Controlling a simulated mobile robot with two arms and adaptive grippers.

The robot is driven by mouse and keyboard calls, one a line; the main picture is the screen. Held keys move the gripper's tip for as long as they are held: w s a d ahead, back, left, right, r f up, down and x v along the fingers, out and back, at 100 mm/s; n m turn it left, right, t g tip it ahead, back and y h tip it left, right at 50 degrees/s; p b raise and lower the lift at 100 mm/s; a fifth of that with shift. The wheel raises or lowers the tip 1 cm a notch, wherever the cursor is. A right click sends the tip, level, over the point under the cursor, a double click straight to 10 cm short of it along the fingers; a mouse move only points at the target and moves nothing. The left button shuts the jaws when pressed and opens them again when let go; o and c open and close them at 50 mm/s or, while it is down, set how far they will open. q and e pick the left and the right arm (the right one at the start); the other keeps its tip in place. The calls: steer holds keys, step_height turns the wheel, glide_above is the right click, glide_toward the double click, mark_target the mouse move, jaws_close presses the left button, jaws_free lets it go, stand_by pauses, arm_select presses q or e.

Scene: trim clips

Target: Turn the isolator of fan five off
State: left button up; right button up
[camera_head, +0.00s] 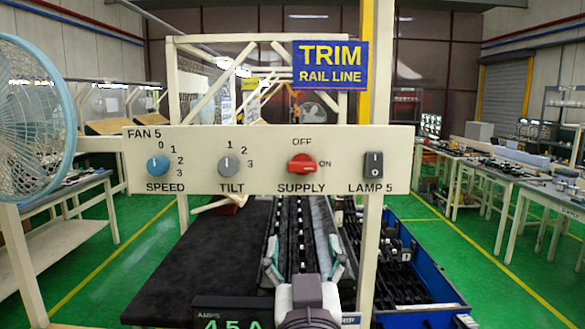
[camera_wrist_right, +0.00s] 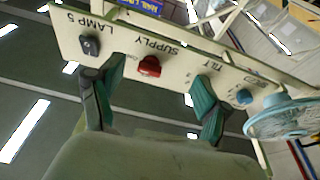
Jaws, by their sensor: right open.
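The cream control panel (camera_head: 268,192) is marked FAN 5. Its red SUPPLY isolator knob (camera_head: 302,164) has OFF above it and ON to its right. The knob's grip lies level, in line with ON. The red knob (camera_wrist_right: 149,66) also shows in the wrist view. My right gripper (camera_head: 304,260) is open and empty, below the panel and apart from the knob. In the wrist view its two green-padded fingers (camera_wrist_right: 152,92) stand wide apart, with the knob showing between them. My left gripper is not in view.
A blue fan (camera_head: 32,115) stands at the left. An AMPS display (camera_head: 231,316) is at the bottom. A blue crate (camera_head: 438,272) sits right.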

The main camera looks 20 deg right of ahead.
mark_target(303, 171)
step_height(303, 171, up, 4)
steer(key=s+r+t, duration=0.1)
steer(key=shift+m+h, duration=0.4)
steer(key=p+x, duration=0.7)
steer(key=x, duration=0.4)
steer(key=shift+w, duration=0.35)
steer(key=shift+w+d+p, duration=0.15)
steer(key=shift+w+p, duration=0.15)
steer(key=shift+w, duration=0.25)
